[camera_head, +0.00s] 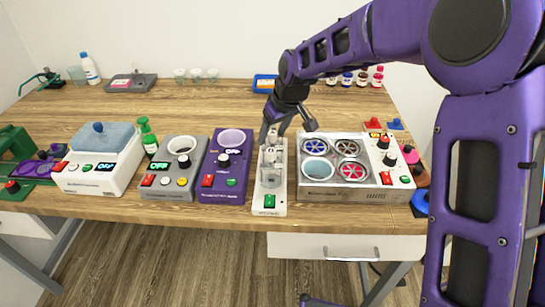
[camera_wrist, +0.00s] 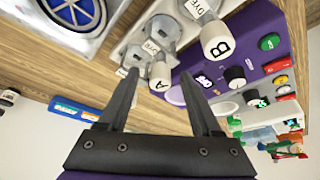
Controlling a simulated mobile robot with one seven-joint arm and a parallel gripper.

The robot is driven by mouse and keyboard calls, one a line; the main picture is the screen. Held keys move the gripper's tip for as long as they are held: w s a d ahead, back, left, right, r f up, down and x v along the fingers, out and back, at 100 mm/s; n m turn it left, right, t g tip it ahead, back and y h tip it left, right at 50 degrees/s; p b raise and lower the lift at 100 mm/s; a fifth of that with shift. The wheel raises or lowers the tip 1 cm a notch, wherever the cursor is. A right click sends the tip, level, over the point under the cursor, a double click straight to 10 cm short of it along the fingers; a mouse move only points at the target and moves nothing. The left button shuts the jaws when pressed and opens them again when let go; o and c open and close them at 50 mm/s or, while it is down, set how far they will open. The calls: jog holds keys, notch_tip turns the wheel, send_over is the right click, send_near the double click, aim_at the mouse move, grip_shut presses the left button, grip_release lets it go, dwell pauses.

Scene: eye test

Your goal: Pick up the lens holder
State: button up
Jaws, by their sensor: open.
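I cannot make out for sure which thing is the lens holder. My gripper (camera_head: 287,122) is open, pointing down over the back end of a narrow white stand (camera_head: 269,199) with a green button. The stand bears clear glass vessels (camera_head: 271,158). In the wrist view, the two dark fingers of my gripper (camera_wrist: 160,74) are apart. A white-capped vessel marked A (camera_wrist: 160,77) appears between the fingertips; whether they touch it I cannot tell. Another vessel marked B (camera_wrist: 216,42) is farther up. Labels reading DYE show on vessels there.
A purple device (camera_head: 222,187) stands close left of the stand, and a white device with round wells (camera_head: 345,192) close right. Left are a grey device (camera_head: 165,181) and a white blue-topped bath (camera_head: 99,178). A blue tray (camera_head: 264,84) lies behind.

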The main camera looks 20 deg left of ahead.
jog(key=shift+a+f, duration=0.1)
jog(key=shift+f, duration=0.1)
grip_shut()
dwell(1.3)
